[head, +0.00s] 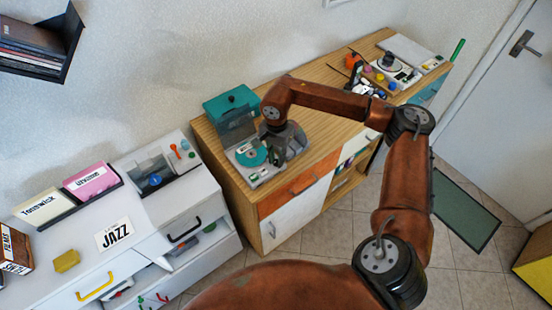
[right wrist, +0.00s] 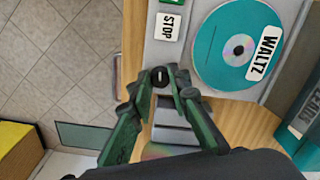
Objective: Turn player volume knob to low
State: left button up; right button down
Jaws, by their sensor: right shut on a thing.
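The player (head: 262,181) stands on the wooden cabinet with its teal lid (head: 232,110) raised. A teal disc (head: 251,156) lies in it. In the right wrist view this disc (right wrist: 228,48) bears the label WALTZ, near a STOP button (right wrist: 168,27). The volume knob (right wrist: 160,74) is small, black and round with a pale mark. My right gripper (right wrist: 161,84) is shut on it, one finger on each side. In the head view my right gripper (head: 278,151) is over the player's right side, and the knob is hidden. My left gripper is not in view.
A white cabinet (head: 205,188) with a JAZZ card (head: 114,234) and file boxes stands at left. A second device (head: 390,70) with coloured knobs is at the wooden cabinet's far end. A wall shelf (head: 65,72) hangs upper left. The tiled floor in front shows free room.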

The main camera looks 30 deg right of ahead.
aim_at(276, 161)
jog(key=shift+w+r, duration=0.1)
jog(key=c, duration=1.8)
grip_release()
notch_tip(276, 161, up, 12)
jog(key=shift+f, duration=0.1)
